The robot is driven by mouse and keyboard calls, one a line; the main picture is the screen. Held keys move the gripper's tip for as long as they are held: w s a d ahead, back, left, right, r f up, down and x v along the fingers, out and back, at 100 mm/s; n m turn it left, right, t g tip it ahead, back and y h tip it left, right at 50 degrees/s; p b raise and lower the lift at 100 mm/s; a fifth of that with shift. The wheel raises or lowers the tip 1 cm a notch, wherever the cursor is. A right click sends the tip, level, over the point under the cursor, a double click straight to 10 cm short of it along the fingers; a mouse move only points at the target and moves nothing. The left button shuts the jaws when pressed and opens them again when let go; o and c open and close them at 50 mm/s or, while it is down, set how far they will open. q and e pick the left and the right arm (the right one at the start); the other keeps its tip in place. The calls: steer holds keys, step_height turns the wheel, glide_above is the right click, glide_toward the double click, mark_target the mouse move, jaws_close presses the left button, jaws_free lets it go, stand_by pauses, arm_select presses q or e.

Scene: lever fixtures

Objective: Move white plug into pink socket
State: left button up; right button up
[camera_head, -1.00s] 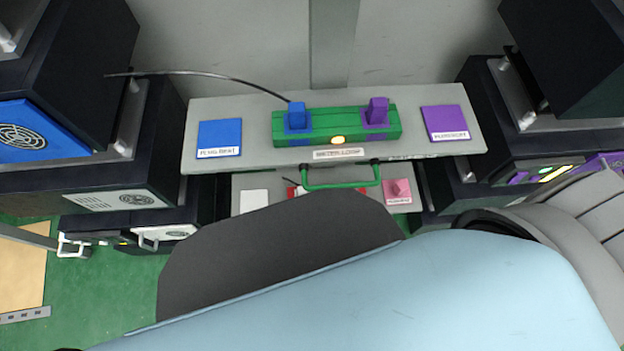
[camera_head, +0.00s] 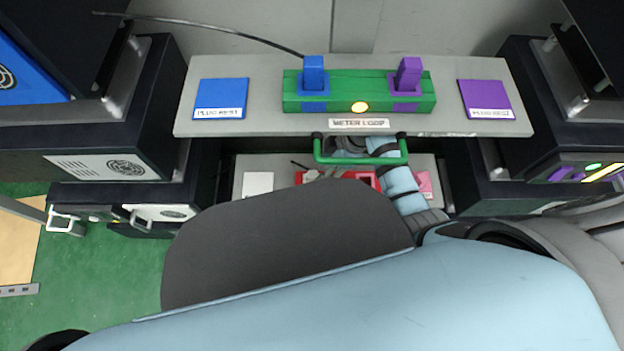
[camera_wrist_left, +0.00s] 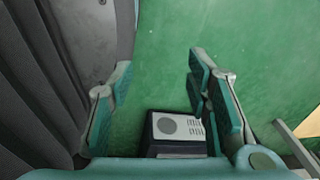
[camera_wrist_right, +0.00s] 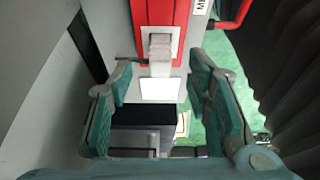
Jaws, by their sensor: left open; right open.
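The white plug (camera_wrist_right: 161,48) stands in a white-rimmed socket on the red block (camera_wrist_right: 185,12) in the right wrist view. My right gripper (camera_wrist_right: 159,72) is open, its fingers on either side of the line to the plug, apart from it. In the head view it (camera_head: 322,173) is behind the green handle, over the red block. A pink plate (camera_head: 425,183) is partly hidden by my right arm; the pink socket cannot be made out clearly. My left gripper (camera_wrist_left: 160,70) is open and empty above the green floor.
A white plate (camera_head: 258,184) lies left of the red block. The upper grey panel (camera_head: 270,85) carries a green block (camera_head: 338,88) with a blue plug (camera_head: 314,74) and a purple plug (camera_head: 408,73). The green handle (camera_head: 360,160) projects above the lower shelf.

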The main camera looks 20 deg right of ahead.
mark_target(313, 174)
steer(key=b+x, duration=0.1)
steer(key=x, duration=0.1)
steer(key=a+b+x, duration=0.1)
steer(key=b+x, duration=0.1)
steer(key=x, duration=0.1)
steer(key=shift+w+a, duration=0.1)
steer(key=shift+a+f, duration=0.1)
steer(key=shift+f, duration=0.05)
arm_select(q)
steer(key=f, duration=0.1)
steer(key=a+f, duration=0.1)
steer(key=f, duration=0.1)
steer(key=shift+w+a, duration=0.2)
steer(key=shift+w, duration=0.2)
arm_select(e)
jaws_close()
